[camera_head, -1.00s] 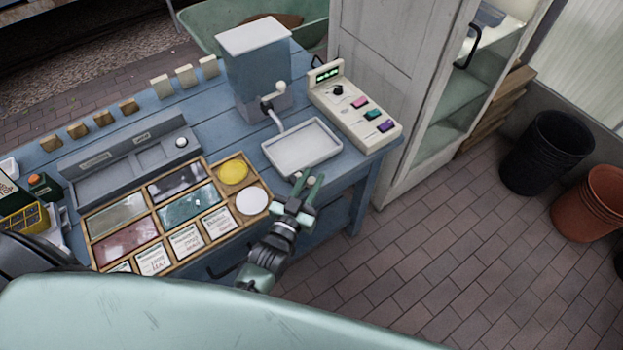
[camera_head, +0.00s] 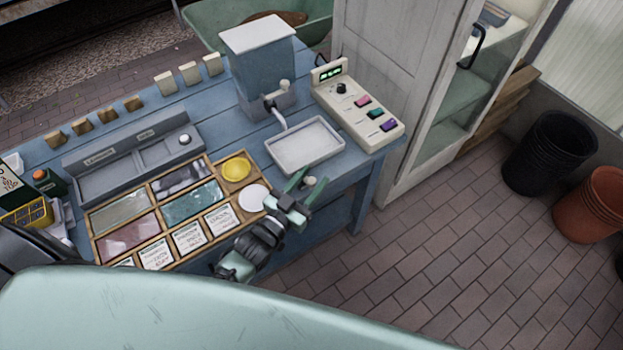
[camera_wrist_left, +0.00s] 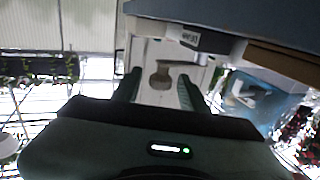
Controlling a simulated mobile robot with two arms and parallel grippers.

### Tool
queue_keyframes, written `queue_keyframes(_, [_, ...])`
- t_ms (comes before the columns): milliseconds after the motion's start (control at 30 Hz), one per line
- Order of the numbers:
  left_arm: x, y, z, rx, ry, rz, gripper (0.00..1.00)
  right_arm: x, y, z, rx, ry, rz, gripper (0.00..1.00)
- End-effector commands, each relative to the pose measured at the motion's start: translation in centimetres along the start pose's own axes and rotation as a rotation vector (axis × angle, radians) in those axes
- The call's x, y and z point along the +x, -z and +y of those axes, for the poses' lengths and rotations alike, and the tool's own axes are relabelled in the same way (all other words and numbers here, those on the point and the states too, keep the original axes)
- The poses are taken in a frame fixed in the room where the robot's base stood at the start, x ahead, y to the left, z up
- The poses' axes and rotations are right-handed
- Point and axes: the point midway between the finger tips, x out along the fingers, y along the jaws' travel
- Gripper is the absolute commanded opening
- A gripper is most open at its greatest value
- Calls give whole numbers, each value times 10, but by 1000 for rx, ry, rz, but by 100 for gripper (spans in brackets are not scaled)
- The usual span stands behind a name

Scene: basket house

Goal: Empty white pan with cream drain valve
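The white pan (camera_head: 305,146) is a shallow rectangular tray on the right part of the blue bench, below the hopper's crank. A small cream knob (camera_head: 309,181), apparently the drain valve, shows at the bench's front edge below the pan. My left gripper (camera_head: 307,186) is at this knob with its green fingers apart, one on each side of it in the picture. The pan's inside looks pale, with no clear contents. My right gripper is not in view.
A grey hopper (camera_head: 262,70) with a crank and a cream control box (camera_head: 357,107) with coloured buttons stand behind the pan. A wooden sample tray (camera_head: 147,236) lies left of my gripper. A white cabinet (camera_head: 385,80) stands right of the bench.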

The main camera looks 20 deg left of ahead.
Motion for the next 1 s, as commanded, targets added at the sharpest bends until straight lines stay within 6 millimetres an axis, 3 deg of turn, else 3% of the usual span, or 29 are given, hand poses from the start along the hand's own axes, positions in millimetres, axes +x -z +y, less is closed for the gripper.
queue_keyframes(233, [-10, -2, 0, 0, 1, -3, 43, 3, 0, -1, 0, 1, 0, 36])
queue_keyframes(633, [-71, -2, 0, 0, 0, -1, 43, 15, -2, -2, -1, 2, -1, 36])
queue_keyframes(1000, [-78, 0, 0, 0, 0, 0, 43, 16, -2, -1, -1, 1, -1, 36])
